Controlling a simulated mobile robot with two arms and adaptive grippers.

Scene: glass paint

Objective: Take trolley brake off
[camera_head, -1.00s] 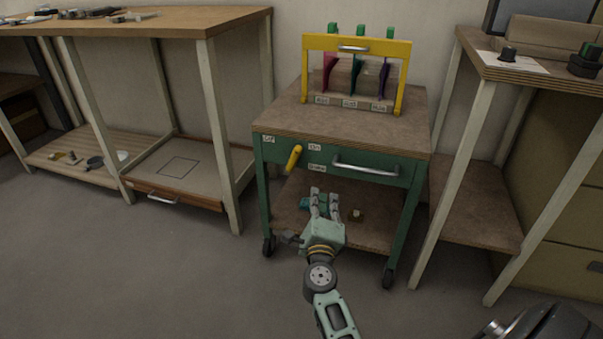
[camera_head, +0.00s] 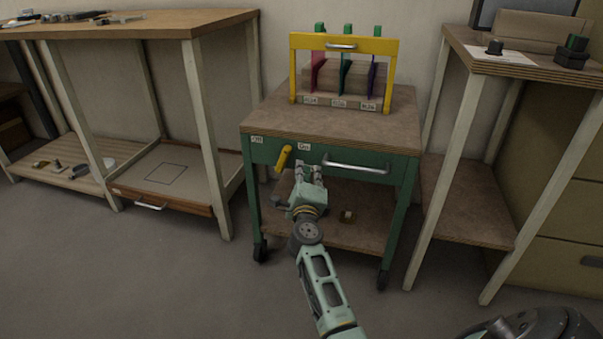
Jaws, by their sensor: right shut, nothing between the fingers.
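The green trolley (camera_head: 268,152) stands against the wall with its brown top and lower shelf. Its yellow brake lever (camera_head: 283,158) sits on the front panel, tilted with its upper end to the right. It lies between the Off label (camera_head: 257,140) on the left and the On label (camera_head: 304,147) on the right. My right gripper (camera_head: 310,172) is shut and empty, its fingers pointing up in front of the panel, just right of the lever and apart from it in the picture. It hides the Brake label. My left gripper is not in view.
A silver drawer handle (camera_head: 347,168) runs along the trolley front, right of my gripper. A yellow frame (camera_head: 343,44) with coloured pieces stands on top. A workbench (camera_head: 150,24) stands left and another table (camera_head: 540,68) right.

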